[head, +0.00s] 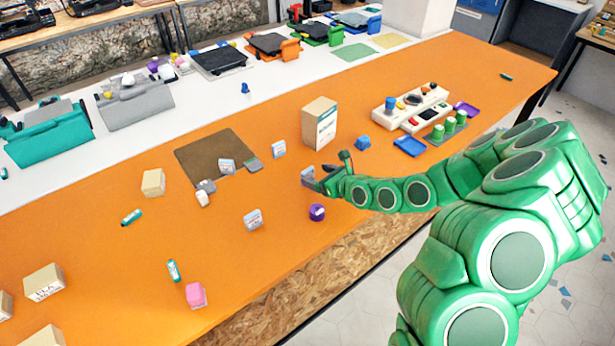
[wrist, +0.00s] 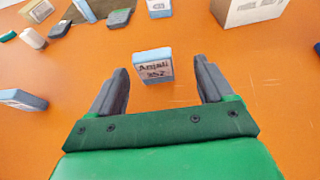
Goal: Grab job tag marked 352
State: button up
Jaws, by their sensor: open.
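The job tag marked 352 (wrist: 154,66) stands upright on the orange table in the wrist view, a small block with a blue edge and a grey face reading "Amjali 352". It lies ahead of and between the two dark fingers of my gripper (wrist: 160,88), which is open and touches nothing that I can see. In the head view the tag (head: 307,175) is partly hidden by my gripper (head: 322,181). Similar tags stand nearby: one (head: 279,149) behind, one (head: 253,220) to the front left, and one (head: 227,166) on a brown mat.
A cardboard box (head: 319,123) stands behind my gripper. A purple round object (head: 317,212) sits near the front edge. A blue object (head: 362,142), a blue tray (head: 409,146) and a white organiser (head: 411,107) are to the right. The orange table between the tags is clear.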

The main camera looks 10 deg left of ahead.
aim_at(309, 175)
jog(key=shift+w+a+f, duration=0.25)
jog(key=shift+w+a, duration=0.1)
jog(key=shift+a, duration=0.15)
jog(key=shift+w+a+f, duration=0.25)
jog(key=shift+a, duration=0.4)
jog(key=shift+w+a+f, duration=0.25)
jog(key=shift+a, duration=0.4)
jog(key=shift+x, duration=1.05)
jog(key=shift+w, duration=0.1)
jog(key=c, duration=1)
jog(key=shift+c, duration=0.2)
jog(key=shift+r, duration=0.15)
